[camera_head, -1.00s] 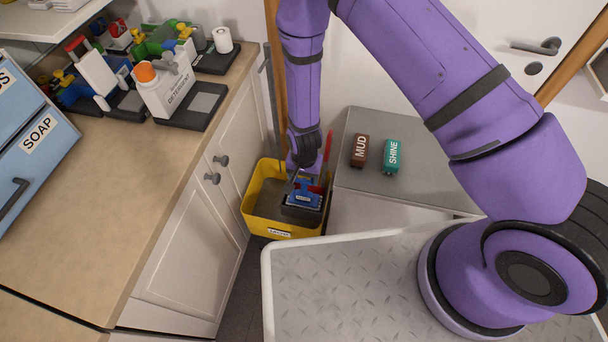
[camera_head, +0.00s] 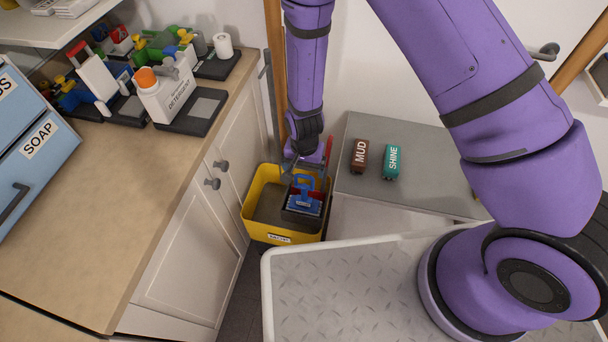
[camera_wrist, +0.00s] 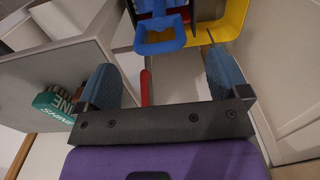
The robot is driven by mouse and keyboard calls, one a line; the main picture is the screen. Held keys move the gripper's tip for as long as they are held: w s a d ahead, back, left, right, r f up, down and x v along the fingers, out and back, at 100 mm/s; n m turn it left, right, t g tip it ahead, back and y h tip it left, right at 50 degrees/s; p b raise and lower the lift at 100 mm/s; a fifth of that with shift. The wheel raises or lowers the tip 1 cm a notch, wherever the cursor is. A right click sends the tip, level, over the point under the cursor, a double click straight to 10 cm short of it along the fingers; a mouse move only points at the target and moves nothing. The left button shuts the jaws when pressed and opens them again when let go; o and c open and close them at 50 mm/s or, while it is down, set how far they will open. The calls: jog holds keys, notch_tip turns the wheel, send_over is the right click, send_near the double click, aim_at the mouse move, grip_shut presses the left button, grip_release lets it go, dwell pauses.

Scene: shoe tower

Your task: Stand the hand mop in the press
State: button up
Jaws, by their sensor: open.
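The blue hand mop (camera_head: 304,188), with a loop handle, stands roughly upright in the dark press (camera_head: 301,217) at the right side of the yellow bucket (camera_head: 254,226). A red lever (camera_head: 328,150) rises beside it. My gripper (camera_head: 306,168) is just above the handle, open and empty. In the wrist view the blue handle (camera_wrist: 160,42) lies beyond the open fingers (camera_wrist: 162,82), apart from them. The red lever (camera_wrist: 145,88) shows between the fingers there. The mop's lower end is hidden in the press.
A grey-topped cabinet (camera_head: 430,165) right of the bucket holds a brown MUD block (camera_head: 360,156) and a teal SHINE block (camera_head: 392,162). The wooden counter (camera_head: 150,190) is at left, with a detergent bottle (camera_head: 165,95). White cabinet doors (camera_head: 195,235) border the bucket closely.

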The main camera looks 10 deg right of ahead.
jog(key=shift+r, duration=2.3)
jog(key=shift+r, duration=0.1)
jog(key=d+r+n+t+y, duration=0.1)
jog(key=d+r, duration=0.2)
jog(key=r, duration=0.6)
jog(key=w+d+r, duration=0.1)
jog(key=d+r, duration=0.3)
jog(key=r, duration=0.6)
jog(key=d+r+n+t+y, duration=0.1)
jog(key=d+r, duration=0.2)
jog(key=r, duration=0.6)
jog(key=s+d+r+n+t+h, duration=0.1)
jog(key=s+d+r, duration=0.6)
jog(key=s+r, duration=0.2)
jog(key=s+d+r+n+t+h, duration=0.1)
jog(key=s+d+r+t, duration=0.1)
jog(key=s+d+r, duration=0.5)
jog(key=s+r, duration=0.2)
jog(key=s, duration=0.1)
jog(key=shift+s+d, duration=0.3)
